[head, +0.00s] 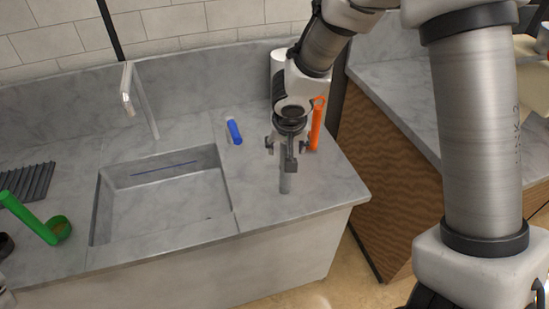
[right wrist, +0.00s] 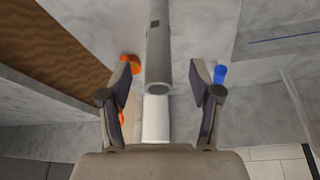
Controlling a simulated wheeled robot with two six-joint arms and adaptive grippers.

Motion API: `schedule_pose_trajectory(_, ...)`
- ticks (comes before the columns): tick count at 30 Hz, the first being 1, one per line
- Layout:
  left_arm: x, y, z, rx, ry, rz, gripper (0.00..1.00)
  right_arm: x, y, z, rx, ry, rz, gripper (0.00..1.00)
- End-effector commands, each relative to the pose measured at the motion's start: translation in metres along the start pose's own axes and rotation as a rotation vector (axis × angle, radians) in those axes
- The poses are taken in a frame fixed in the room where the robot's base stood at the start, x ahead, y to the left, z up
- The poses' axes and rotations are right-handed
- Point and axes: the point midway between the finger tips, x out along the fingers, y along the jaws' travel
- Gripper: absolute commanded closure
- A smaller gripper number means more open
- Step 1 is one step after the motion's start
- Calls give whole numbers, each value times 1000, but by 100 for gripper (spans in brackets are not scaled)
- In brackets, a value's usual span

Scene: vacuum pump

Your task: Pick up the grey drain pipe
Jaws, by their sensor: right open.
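The grey drain pipe (head: 286,183) appears to stand upright on the counter, right of the sink. In the head view its upper part is partly hidden by my right gripper (head: 288,146). In the right wrist view the pipe (right wrist: 159,45) shows its round open end toward the camera. My right gripper (right wrist: 163,68) is open, with one finger on each side of the pipe's end and a visible gap on both sides. I do not make out my left gripper in the head view.
An orange tool (head: 317,125) stands close right of the gripper, with a white cylinder (head: 278,72) behind. A blue object (head: 234,132) lies left, near the sink (head: 160,205). A green tool (head: 32,219) is at far left. The counter edge is near the pipe.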

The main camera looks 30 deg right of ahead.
Motion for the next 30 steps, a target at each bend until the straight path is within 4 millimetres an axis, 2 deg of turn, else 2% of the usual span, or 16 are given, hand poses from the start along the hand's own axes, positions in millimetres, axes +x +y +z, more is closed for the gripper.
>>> schedule_pose_trajectory(2, 1, 0, 1, 0, -2, 0, 60, -4, -2, -6, 4, 19, -11, 37)
schedule_pose_trajectory(6, 7, 0, 1, -1, -2, 0, 60, 16, -1, -7, 3, 19, -11, 37)
schedule_pose_trajectory(10, 5, 0, 1, 0, -1, 0, 60, 32, 0, -10, 4, 17, -11, 37)
schedule_pose_trajectory(16, 5, 0, 0, 0, -1, 0, 60, 66, 1, -12, 3, 16, -12, 37)
schedule_pose_trajectory(23, 5, 0, 1, 0, -1, 0, 60, 69, 0, -13, 4, 17, -13, 37)
schedule_pose_trajectory(24, 5, 0, 1, -1, -1, 0, 60, 69, 0, -13, 4, 17, -13, 44)
schedule_pose_trajectory(29, 5, 0, 0, -1, -1, 0, 60, 69, 0, -12, 4, 17, -13, 100)
schedule_pose_trajectory(30, 5, 0, 0, -1, -1, 0, 60, 69, 1, -12, 4, 17, -13, 100)
